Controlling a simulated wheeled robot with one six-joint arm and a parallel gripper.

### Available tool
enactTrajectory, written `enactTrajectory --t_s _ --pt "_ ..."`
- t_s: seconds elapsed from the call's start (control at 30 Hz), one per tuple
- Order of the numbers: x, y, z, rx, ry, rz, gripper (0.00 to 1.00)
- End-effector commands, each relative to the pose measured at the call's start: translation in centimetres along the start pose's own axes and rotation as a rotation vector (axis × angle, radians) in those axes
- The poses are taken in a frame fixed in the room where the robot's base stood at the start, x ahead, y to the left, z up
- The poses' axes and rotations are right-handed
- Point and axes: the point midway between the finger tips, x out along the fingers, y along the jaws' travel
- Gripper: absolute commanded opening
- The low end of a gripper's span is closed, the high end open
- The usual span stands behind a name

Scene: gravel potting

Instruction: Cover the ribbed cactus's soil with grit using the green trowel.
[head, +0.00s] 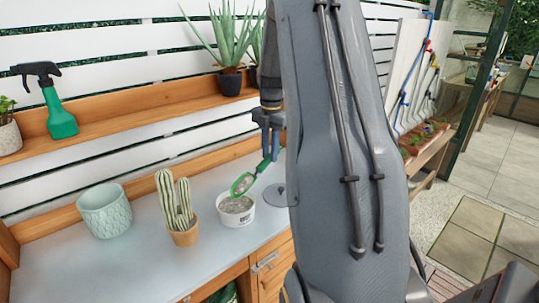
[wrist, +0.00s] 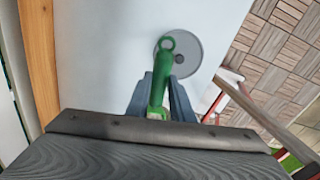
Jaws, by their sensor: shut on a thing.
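My gripper (head: 268,146) is shut on the green trowel (head: 264,165), gripping its handle. The wrist view also shows my gripper (wrist: 161,98) around the green handle (wrist: 158,92). The trowel's scoop tilts down to the left and holds what looks like grey grit. It hangs just above the white tub (head: 238,219), which has grey grit (head: 238,204) in it. The ribbed cactus (head: 167,198) stands left of the tub in a small terracotta pot (head: 185,237). Its soil is mostly hidden by the stems and pot rim. The wrist view hides the scoop.
A pale green textured pot (head: 105,212) stands left of the cactus. A grey round lid (head: 275,196) lies right of the tub and shows in the wrist view (wrist: 188,57). A shelf (head: 140,119) behind holds a green spray bottle (head: 60,117) and a potted aloe (head: 230,82).

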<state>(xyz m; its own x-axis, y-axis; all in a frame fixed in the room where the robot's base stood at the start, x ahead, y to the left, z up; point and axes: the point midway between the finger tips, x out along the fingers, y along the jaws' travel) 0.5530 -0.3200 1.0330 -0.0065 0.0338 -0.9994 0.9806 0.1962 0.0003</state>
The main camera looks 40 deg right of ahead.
Motion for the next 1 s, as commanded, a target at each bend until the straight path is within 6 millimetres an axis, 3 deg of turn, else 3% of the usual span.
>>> enactTrajectory --t_s 1.0 --pt "-2.7 0.1 -1.7 -0.002 -0.163 -0.001 0.00"
